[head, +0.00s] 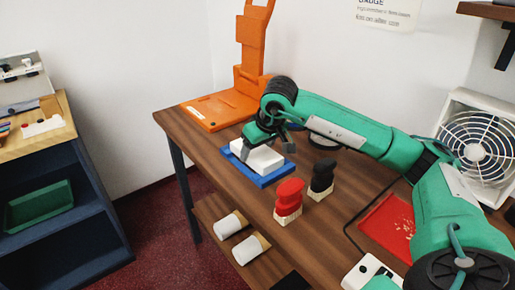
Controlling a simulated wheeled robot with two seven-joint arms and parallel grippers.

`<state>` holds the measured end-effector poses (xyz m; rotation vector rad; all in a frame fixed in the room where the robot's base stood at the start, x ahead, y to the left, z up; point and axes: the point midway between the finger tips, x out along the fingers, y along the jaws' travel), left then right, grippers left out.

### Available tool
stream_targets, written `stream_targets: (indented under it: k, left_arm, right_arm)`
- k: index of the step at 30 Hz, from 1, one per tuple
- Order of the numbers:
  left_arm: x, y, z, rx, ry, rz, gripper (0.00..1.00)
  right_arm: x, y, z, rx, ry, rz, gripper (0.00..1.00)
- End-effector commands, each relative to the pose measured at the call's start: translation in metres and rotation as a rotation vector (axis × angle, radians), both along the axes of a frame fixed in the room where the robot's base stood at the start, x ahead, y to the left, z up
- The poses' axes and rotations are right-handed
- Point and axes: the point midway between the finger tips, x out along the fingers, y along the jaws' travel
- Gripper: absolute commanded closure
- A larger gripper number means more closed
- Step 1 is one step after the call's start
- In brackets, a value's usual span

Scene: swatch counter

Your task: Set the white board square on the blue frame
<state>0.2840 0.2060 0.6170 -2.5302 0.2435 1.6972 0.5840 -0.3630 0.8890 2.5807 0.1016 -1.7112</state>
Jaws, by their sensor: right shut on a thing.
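The white board (264,160) is at the blue frame (263,181) on the brown table. My right gripper (252,148) comes down from above onto the board's left part and is shut on it. The board lies within the frame's outline as seen from here. Blue shows along its left and front sides. I cannot tell whether the board rests on the frame or hangs just above it, nor whether it is exactly square to it. The gripper hides the board's far left corner. My left gripper is not in view.
A red stamp (289,200) and a black stamp (321,178) stand just right of the frame. An orange stand (240,92) is behind. A red tray (388,226) lies at the right. White rolls (230,224) lie on a lower shelf. The table's left front is clear.

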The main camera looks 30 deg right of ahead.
Motion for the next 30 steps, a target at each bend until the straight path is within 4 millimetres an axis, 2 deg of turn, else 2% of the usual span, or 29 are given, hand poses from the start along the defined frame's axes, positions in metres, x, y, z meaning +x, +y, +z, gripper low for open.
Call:
stream_targets:
  k: [29,30]
  left_arm:
    - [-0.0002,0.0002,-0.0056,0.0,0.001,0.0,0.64]
    - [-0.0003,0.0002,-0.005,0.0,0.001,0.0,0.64]
  right_arm:
    - [0.0002,-0.0002,-0.006,0.0,-0.001,0.0,0.6]
    - [0.0002,-0.0002,-0.0053,0.0,-0.001,0.0,0.25]
